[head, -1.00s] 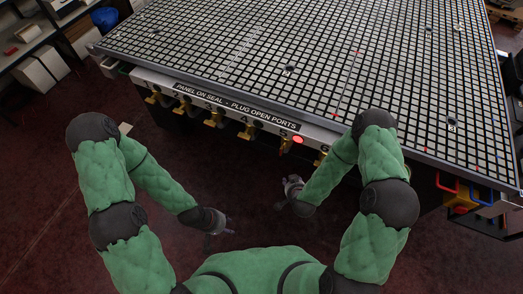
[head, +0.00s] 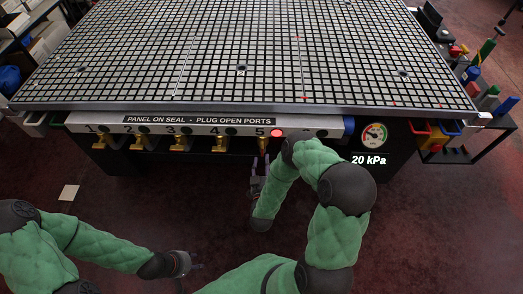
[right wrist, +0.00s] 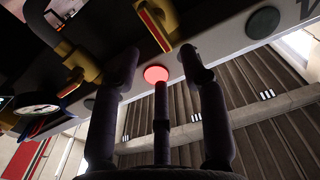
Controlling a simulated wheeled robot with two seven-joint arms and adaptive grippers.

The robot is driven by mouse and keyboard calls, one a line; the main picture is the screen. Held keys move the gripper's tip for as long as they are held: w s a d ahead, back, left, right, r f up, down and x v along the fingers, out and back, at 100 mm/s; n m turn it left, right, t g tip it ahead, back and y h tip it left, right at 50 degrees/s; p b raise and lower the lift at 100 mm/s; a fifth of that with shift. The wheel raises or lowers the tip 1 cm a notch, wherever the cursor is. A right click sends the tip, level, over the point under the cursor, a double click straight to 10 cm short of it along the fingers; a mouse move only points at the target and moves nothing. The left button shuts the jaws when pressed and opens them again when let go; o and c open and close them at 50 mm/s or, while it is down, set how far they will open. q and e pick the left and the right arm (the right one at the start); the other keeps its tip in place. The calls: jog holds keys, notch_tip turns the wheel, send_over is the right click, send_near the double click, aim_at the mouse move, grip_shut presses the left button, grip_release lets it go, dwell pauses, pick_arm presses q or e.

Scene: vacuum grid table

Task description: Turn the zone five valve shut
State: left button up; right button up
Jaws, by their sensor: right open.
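The zone five valve (head: 263,146) is brass, under the number 5 on the front panel, with its lever hanging roughly vertical. A lit red lamp (head: 277,132) is just to its right. My right gripper (head: 257,184) is below the valve, its fingers pointing up. In the right wrist view, the open, empty fingers (right wrist: 158,67) frame the red lamp (right wrist: 155,74), and the valve's brass lever with a red stripe (right wrist: 157,24) is beyond them, apart from them. My left gripper (head: 188,266) hangs low at the bottom, away from the panel; its jaws are too small to read.
Other brass valves (head: 181,143) line the panel (head: 190,122) to the left. Another brass fitting (right wrist: 82,66) shows in the right wrist view. A gauge (head: 374,136) reads 20 kPa at right. The gridded table (head: 240,50) overhangs the valves.

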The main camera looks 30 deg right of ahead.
aim_at(262, 150)
jog(key=b+x, duration=0.1)
jog(key=x, duration=0.6)
jog(key=shift+w+b, duration=0.15)
jog(key=shift+b, duration=0.2)
grip_shut()
